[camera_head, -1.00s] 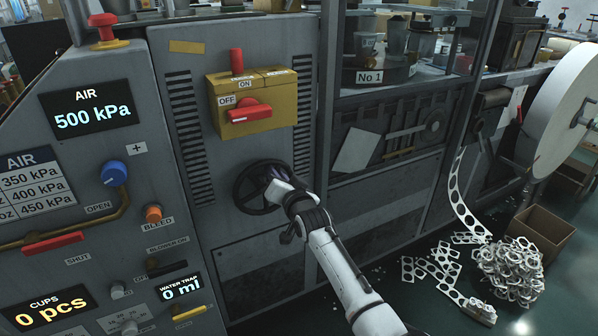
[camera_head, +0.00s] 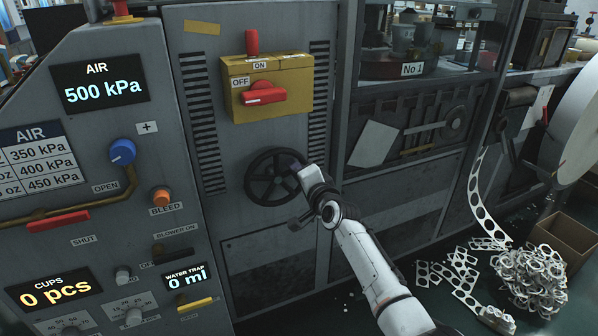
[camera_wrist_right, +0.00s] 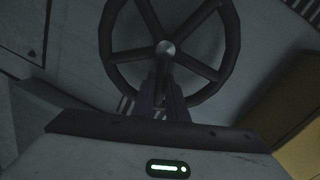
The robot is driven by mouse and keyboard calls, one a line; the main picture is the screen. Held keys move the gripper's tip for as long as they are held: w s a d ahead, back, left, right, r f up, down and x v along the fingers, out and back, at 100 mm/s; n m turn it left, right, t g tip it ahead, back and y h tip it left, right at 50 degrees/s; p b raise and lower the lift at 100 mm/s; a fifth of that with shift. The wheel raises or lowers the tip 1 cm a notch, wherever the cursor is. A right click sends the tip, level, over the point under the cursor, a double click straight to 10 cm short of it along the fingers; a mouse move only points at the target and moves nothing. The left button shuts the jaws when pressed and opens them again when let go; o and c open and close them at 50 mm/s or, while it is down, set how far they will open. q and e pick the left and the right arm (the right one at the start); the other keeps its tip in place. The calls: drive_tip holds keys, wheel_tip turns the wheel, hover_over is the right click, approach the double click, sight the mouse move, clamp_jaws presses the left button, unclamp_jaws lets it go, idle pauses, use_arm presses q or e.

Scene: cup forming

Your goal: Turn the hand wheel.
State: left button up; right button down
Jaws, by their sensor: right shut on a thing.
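The hand wheel (camera_head: 262,198) is dark, with several spokes, and is mounted on the grey cabinet front below the yellow switch box. My right gripper (camera_head: 294,168) reaches in from the lower right and is at the wheel's upper right side. In the right wrist view the wheel (camera_wrist_right: 229,50) fills the upper middle, with its hub in plain sight. There the fingers of my right gripper (camera_wrist_right: 162,95) are shut on the wheel, around a spoke or the near rim; I cannot tell which. My left gripper is not in view.
A yellow box (camera_head: 290,98) with a red ON/OFF handle (camera_head: 264,96) sits above the wheel. An air panel (camera_head: 105,88) with a blue knob (camera_head: 122,152) stands at left. Cut strip scrap (camera_head: 530,275) and a cardboard box (camera_head: 565,240) lie on the floor at right.

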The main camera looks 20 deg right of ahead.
drive_tip(key=shift+a+f, duration=0.1)
drive_tip(key=shift+f, duration=0.05)
drive_tip(key=c, duration=2)
unclamp_jaws()
drive_tip(key=shift+c, duration=0.2)
drive_tip(key=shift+s, duration=0.1)
drive_tip(key=s+d+r+p, duration=0.1)
drive_tip(key=s+p, duration=0.2)
drive_tip(key=s, duration=0.7)
drive_tip(key=shift+d+r, duration=0.2)
drive_tip(key=shift+d, duration=0.15)
